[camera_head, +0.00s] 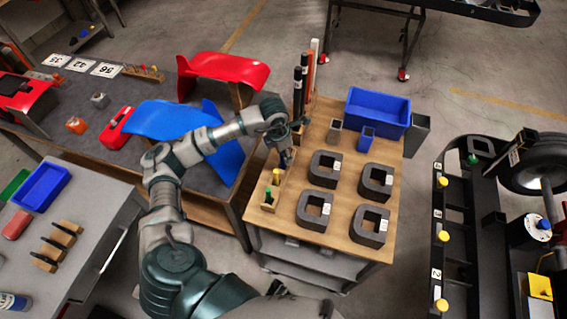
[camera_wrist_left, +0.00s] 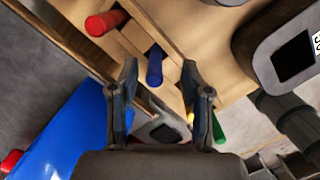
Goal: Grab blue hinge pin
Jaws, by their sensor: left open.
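The blue hinge pin (camera_wrist_left: 155,66) stands in a wooden holder (camera_wrist_left: 178,97) in the left wrist view, ahead of and between the fingers of my left gripper (camera_wrist_left: 163,88). The gripper is open, and no contact with the pin can be made out. In the head view my left gripper (camera_head: 287,152) is over the left edge of the wooden cart top, with the blue pin (camera_head: 286,158) partly hidden at its fingers. My right gripper does not show.
A red pin (camera_wrist_left: 106,22) and a green pin (camera_wrist_left: 217,128) are close beside the blue one. Several dark square blocks (camera_head: 324,169) stand on the cart top (camera_head: 344,160). A blue bin (camera_head: 377,112) is at its back. Blue (camera_head: 170,120) and red (camera_head: 232,68) panels lie left.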

